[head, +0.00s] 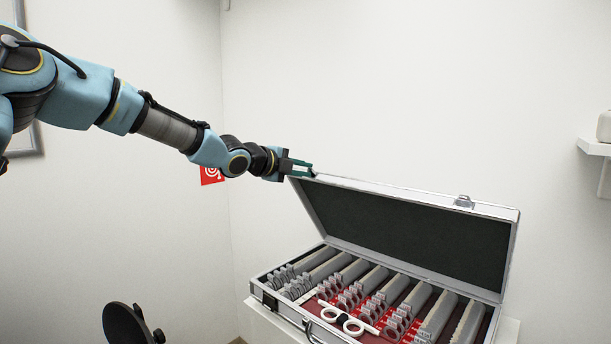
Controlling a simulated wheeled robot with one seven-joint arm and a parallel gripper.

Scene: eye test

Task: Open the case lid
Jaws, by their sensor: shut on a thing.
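The silver case (281,311) stands at the lower right with its lid (400,223) raised and tilted back. The lid's dark lining faces me, and a metal latch (464,201) shows on its upper edge. My gripper (312,172), with green fingers, is shut on the lid's upper left corner. The exact contact at the fingertips is small and partly hidden. Inside the case are rows of grey lens holders (352,270) and a white trial frame (342,320) on a red base.
The case rests on a white surface (508,330), partly cut off below. A dark round object (126,324) stands at the lower left. A shelf (595,147) with a white container (605,126) is at the right. A red sign (211,175) is on the wall behind my arm.

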